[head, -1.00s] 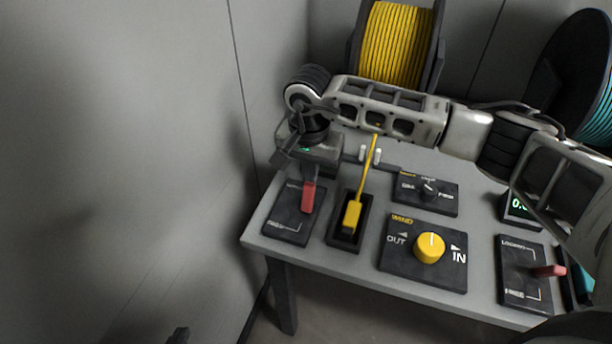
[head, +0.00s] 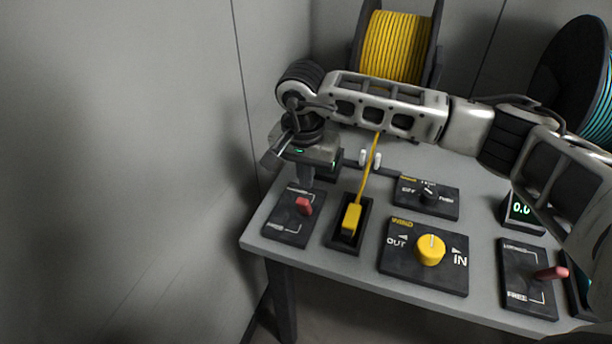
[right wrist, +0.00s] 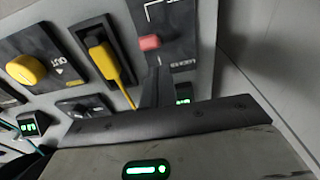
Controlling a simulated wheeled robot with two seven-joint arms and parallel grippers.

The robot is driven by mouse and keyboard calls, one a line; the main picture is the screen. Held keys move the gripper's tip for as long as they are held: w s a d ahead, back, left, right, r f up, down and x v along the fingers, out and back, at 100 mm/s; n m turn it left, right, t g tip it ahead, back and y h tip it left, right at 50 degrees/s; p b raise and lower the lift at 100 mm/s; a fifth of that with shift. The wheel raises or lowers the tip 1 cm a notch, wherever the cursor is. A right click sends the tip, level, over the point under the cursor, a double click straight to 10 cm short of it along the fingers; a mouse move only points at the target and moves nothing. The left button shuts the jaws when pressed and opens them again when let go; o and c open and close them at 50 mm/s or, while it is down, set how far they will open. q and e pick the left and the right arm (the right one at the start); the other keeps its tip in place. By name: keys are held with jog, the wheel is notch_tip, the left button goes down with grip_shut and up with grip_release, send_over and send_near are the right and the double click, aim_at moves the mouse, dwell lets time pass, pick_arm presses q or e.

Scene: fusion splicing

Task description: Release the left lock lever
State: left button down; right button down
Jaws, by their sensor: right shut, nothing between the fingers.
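The left lock lever has a short red handle (head: 303,206) on a dark plate (head: 283,228) at the table's left end. My right gripper (head: 305,182) is shut and empty, pointing down just behind the handle and partly covering the plate's far end. In the right wrist view the shut fingers (right wrist: 157,74) end close to the red handle (right wrist: 149,42); I cannot tell whether they touch it. My left gripper is not in view.
A yellow fibre (head: 368,170) runs to a yellow block in a dark slot beside the plate. A yellow WIND knob (head: 430,249), a small selector (head: 428,190) and the right lock lever (head: 551,272) stand farther right. A grey wall (head: 190,170) is close on the left.

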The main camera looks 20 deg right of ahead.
jog(key=shift+r, duration=0.3)
notch_tip(320, 180, up, 9)
jog(key=b, duration=0.2)
send_over(301, 198)
dwell(0.5)
dwell(0.3)
